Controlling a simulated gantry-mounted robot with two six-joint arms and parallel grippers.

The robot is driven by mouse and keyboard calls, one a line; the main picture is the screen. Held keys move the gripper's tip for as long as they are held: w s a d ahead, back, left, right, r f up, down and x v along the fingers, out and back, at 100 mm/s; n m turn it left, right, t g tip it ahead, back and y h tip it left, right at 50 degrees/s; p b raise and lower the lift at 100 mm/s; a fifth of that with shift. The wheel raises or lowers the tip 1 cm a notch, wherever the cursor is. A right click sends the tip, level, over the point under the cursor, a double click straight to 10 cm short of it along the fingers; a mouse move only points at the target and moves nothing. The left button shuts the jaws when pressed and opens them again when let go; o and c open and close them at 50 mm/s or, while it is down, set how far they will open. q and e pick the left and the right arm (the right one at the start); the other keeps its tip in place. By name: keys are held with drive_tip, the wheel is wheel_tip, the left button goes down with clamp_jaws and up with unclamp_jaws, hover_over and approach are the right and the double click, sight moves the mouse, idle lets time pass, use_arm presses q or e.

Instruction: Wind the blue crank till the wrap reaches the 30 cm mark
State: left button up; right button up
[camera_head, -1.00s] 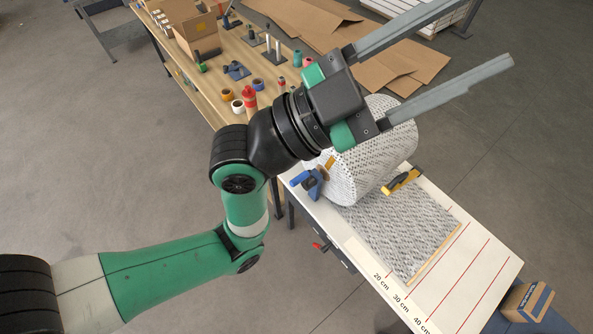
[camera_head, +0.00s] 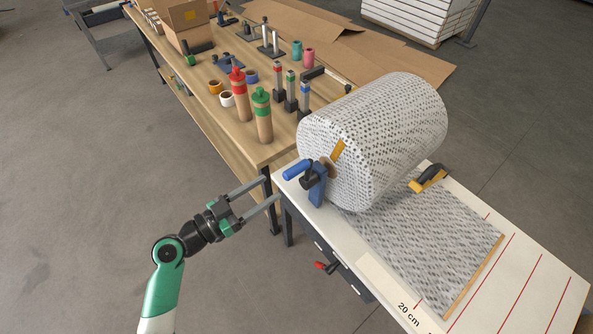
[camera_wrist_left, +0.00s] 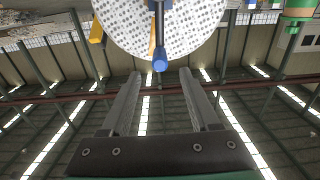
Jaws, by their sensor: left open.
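The blue crank (camera_head: 297,170) sits at the near left end of the large speckled wrap roll (camera_head: 375,135), its handle pointing left. My left gripper (camera_head: 271,188) is open and empty, just below and left of the handle. In the left wrist view the blue handle end (camera_wrist_left: 160,61) appears between and beyond the two fingertips (camera_wrist_left: 161,75), with no contact visible. The unrolled wrap sheet (camera_head: 425,245) lies on the white table. Its wood-coloured edge strip (camera_head: 474,277) lies past the 20 cm line, close to the 30 cm line (camera_head: 484,281). My right gripper is out of view.
A yellow-and-black tool (camera_head: 428,179) lies by the sheet. A red-handled lever (camera_head: 326,267) sticks out from the table's front. Red-topped and green-topped bottles (camera_head: 261,115) stand on the wooden bench behind. The floor left of the white table is open.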

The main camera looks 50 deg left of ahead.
sight(298, 169)
use_arm(q)
drive_tip(key=w, duration=0.7)
drive_tip(key=w+d+p, duration=0.1)
drive_tip(key=w, duration=0.2)
drive_tip(key=shift+w, duration=0.2)
drive_tip(key=shift+c, duration=0.2)
clamp_jaws()
drive_tip(key=shift+r, duration=0.1)
idle(0.5)
